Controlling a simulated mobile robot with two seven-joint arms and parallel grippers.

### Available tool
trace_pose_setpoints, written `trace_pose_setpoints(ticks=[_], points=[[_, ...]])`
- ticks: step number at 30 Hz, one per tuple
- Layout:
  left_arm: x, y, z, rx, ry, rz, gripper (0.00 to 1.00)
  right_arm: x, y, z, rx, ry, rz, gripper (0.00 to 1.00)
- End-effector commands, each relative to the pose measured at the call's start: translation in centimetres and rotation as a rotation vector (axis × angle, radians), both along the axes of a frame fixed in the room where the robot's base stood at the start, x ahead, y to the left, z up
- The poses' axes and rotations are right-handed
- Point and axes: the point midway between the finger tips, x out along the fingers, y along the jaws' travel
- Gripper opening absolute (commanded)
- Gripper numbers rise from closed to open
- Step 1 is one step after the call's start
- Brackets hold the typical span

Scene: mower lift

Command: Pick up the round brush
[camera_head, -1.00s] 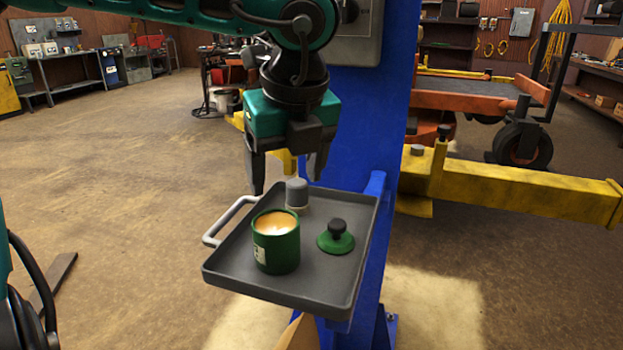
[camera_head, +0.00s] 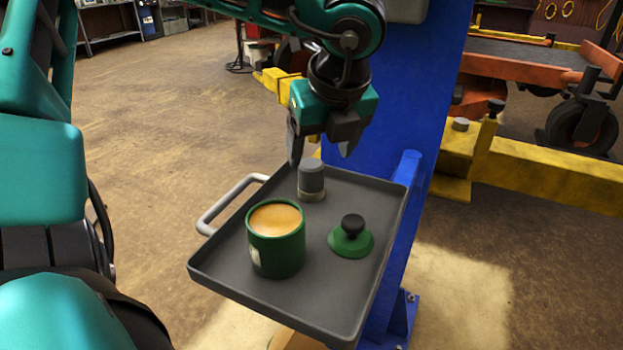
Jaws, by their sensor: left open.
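The round brush (camera_head: 311,178) looks like a short grey cylinder with a paler band at its base. It stands upright near the back of the grey tray (camera_head: 222,270). My left gripper (camera_head: 320,158) points down, open and empty, just above and behind the brush. Its left finger is close to the brush's top left side, and its right finger is to the right of it. I cannot tell whether a finger touches the brush. My right gripper is not in view.
A green can (camera_head: 277,256) with orange-tan contents stands at the tray's front left. A green lid-like disc with a black knob (camera_head: 351,240) lies to its right. A handle (camera_head: 225,205) sticks out on the tray's left. A blue post (camera_head: 410,110) rises behind the tray.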

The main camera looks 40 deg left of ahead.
Motion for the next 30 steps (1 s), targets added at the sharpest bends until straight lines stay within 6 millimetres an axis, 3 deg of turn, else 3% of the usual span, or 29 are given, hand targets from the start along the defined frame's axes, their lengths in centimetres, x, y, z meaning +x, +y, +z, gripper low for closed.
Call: trace_pose_setpoints(ticks=[14, 23, 30], points=[[0.2, 2.2, -4.9, -0.001, 0.003, 0.001, 0.74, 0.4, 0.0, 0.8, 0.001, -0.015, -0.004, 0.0], [0.3, 2.3, -5.3, -0.001, -0.001, 0.001, 0.74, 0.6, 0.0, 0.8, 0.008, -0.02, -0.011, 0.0], [0.3, 2.3, -5.3, 0.0, -0.002, 0.001, 0.51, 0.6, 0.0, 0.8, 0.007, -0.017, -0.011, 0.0]])
